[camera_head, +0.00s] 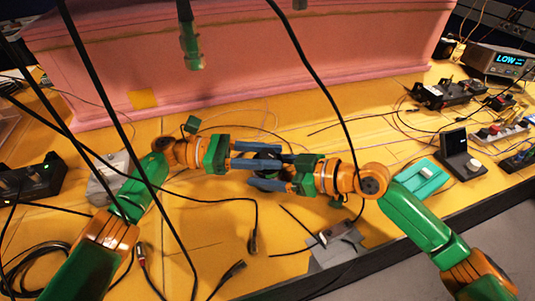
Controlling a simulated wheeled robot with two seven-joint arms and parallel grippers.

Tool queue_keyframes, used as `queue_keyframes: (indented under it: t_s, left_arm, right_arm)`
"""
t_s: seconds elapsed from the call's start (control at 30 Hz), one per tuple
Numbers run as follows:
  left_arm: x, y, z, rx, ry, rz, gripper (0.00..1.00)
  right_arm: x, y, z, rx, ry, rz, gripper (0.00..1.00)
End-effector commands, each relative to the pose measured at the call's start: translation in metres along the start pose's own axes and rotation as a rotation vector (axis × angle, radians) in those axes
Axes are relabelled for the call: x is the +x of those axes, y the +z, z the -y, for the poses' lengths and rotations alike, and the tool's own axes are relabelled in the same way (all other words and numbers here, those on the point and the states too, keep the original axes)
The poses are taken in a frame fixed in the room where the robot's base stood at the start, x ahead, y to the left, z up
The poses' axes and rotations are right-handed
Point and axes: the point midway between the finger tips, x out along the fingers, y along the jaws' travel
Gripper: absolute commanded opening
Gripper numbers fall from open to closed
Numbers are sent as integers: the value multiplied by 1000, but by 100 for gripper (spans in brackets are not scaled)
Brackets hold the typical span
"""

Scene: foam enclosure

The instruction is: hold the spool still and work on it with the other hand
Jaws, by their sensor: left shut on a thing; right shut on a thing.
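The spool (266,183) is a dark round thing near the middle of the yellow table in the head view, partly hidden by blue fingers. My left gripper (281,155) comes in from the left, its long blue fingers reaching over and behind the spool, shut on it as far as I can see. My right gripper (285,172) comes in from the right, its blue fingers at the spool's right side, also shut on it. The fingertips of both grippers are close together and overlap in the view, so the exact contact points are hidden.
A pink foam block (240,65) stands behind. Dark cables hang across the view and lie at the front left. A grey piece (338,247) lies at the front edge. A teal block (418,181), a black device (460,154) and a display box (500,62) stand at the right.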

Motion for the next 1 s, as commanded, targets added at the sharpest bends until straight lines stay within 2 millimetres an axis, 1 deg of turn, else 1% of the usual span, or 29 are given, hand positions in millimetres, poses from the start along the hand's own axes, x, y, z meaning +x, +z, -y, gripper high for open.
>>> queue_keyframes:
  t_s: [0.07, 0.1, 0.17, 0.2, 0.43, 0.5, 0.57, 0.67, 0.7, 0.73, 0.9, 1.0]
  left_arm:
    - [1, 0, 0, 0, -3, 2, 0]
    - [1, 1, 0, 0, -3, 2, 52]
    - [1, 0, 0, 0, -3, 2, 68]
    - [1, 0, 0, 0, -3, 2, 72]
    - [0, 0, 0, 0, -2, 1, 72]
    - [-2, 0, 0, 0, 0, 1, 72]
    - [-11, 0, 0, -1, 1, 0, 72]
    - [-36, 0, -1, -2, 5, -2, 72]
    - [-48, 0, -1, -3, 5, -1, 72]
    - [-54, 1, -1, -2, 4, 0, 72]
    - [-68, 0, -1, 0, 0, -1, 72]
    - [-73, 0, 0, 0, 0, 1, 72]
  right_arm:
    - [0, 0, 1, 0, -3, -1, 0]
    - [0, 0, 1, 1, -3, -1, 0]
    - [0, 0, 1, 1, -2, 0, 0]
    - [0, 0, 1, 1, -2, 0, 0]
    - [0, 0, 0, 1, -1, 0, 0]
    - [0, 0, 0, 1, 0, 0, 0]
    - [0, 0, 0, 1, 0, 1, 0]
    - [0, 0, 0, 1, 0, 1, 0]
    - [0, 0, 0, 1, 0, 1, 0]
    - [0, 0, 0, 1, 0, 1, 0]
    - [0, 0, 0, 1, 0, 1, 0]
    - [0, 0, 0, 1, 0, 1, 0]
